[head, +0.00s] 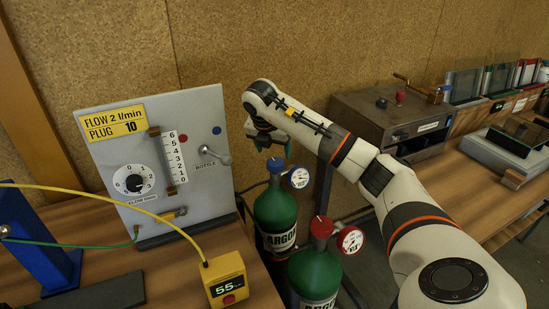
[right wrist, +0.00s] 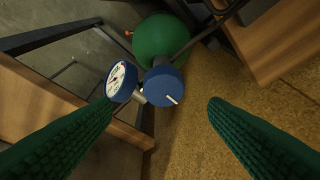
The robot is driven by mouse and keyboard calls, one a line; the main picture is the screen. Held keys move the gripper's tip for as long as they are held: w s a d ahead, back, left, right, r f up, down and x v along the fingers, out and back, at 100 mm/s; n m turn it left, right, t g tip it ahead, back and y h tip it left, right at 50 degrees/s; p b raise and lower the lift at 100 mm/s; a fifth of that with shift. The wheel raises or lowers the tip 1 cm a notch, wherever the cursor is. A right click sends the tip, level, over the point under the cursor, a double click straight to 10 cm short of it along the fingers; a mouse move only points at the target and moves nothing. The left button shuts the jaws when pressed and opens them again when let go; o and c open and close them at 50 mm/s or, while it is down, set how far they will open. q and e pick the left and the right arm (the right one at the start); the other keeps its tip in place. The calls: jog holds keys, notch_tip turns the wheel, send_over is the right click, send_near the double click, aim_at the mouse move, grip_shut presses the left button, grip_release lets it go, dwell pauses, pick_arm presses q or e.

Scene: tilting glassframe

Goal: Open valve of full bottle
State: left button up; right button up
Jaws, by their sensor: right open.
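Two green argon bottles stand side by side in the head view. The rear bottle (head: 276,215) has a blue valve knob (head: 275,165) and a blue-rimmed gauge (head: 299,177). The front bottle (head: 314,275) has a red valve knob (head: 321,227) and a red-rimmed gauge (head: 350,240). The gauge readings are too small to tell. My right gripper (head: 272,138) is open and empty above the blue knob. In the right wrist view, the blue knob (right wrist: 164,85), with a white mark, lies between and beyond the green fingers (right wrist: 160,102), apart from them. My left gripper is not in view.
A grey panel (head: 105,160) with a flow gauge, dial and bottle lever (head: 215,155) stands left of the bottles. A yellow box (head: 226,280) showing 55 is on the near table. A grey metal box (head: 375,115) stands behind my right arm. A cork wall is behind.

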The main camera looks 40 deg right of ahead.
aim_at(275, 162)
jog(key=x, duration=0.5)
jog(key=shift+w+p, duration=0.3)
jog(key=shift+p, duration=0.05)
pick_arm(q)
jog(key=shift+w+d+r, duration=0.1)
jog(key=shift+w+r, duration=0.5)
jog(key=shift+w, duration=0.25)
pick_arm(e)
jog(key=shift+d+f, duration=0.2)
jog(key=shift+f, duration=0.45)
jog(key=shift+w, duration=0.1)
jog(key=shift+c, duration=0.3)
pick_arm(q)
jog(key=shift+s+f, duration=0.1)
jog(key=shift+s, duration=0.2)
pick_arm(e)
jog(key=c, duration=0.9)
